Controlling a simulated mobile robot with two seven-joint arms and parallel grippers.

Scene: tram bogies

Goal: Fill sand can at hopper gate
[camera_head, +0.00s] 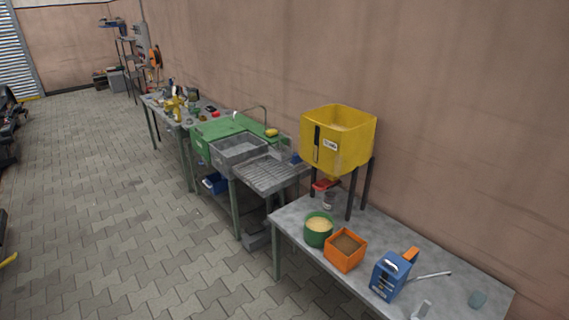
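The yellow hopper (350,150) stands on dark legs at the back of the near grey table (400,235). A red part (325,185), which looks like its gate, is under the hopper's outlet. A small grey container (329,201) is below it on the table. A blue can (386,279) with an orange part on top and a long grey spout stands at the table's front right, apart from the hopper. It looks like the sand can; its inside is hidden. Neither of my grippers is in view.
A green tub (318,235) of pale grains and an orange box (345,263) of brown material stand between hopper and can. A sink bench (238,151) adjoins on the left.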

